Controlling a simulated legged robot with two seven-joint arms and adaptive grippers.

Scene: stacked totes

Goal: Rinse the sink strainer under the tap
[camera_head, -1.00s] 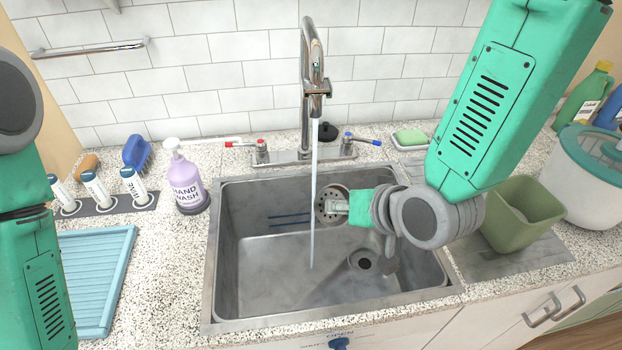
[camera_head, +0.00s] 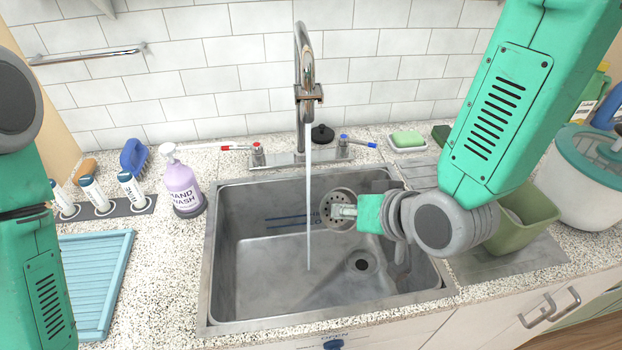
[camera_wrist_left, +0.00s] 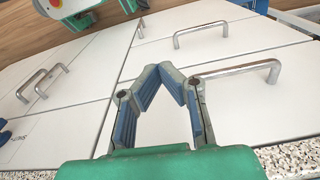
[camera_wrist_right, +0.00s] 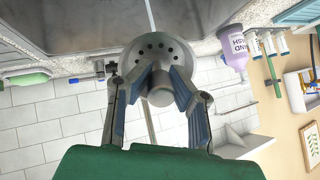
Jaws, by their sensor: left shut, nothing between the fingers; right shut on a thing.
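The round metal strainer (camera_head: 337,209), with holes in its face, is held tilted above the sink (camera_head: 250,262). My right gripper (camera_head: 347,211) is shut on its central knob, which shows in the right wrist view (camera_wrist_right: 160,88). A thin water stream (camera_head: 308,200) falls from the chrome tap (camera_head: 304,92) to the sink floor. In the head view the strainer is just right of the stream, with a small gap. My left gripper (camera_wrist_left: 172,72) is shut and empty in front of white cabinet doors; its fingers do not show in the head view.
The drain hole (camera_head: 361,265) lies below my right wrist. A hand wash bottle (camera_head: 181,185) stands left of the sink, with a blue ribbed mat (camera_head: 95,265) nearer. A green bin (camera_head: 525,225) stands to the right, partly behind my right arm.

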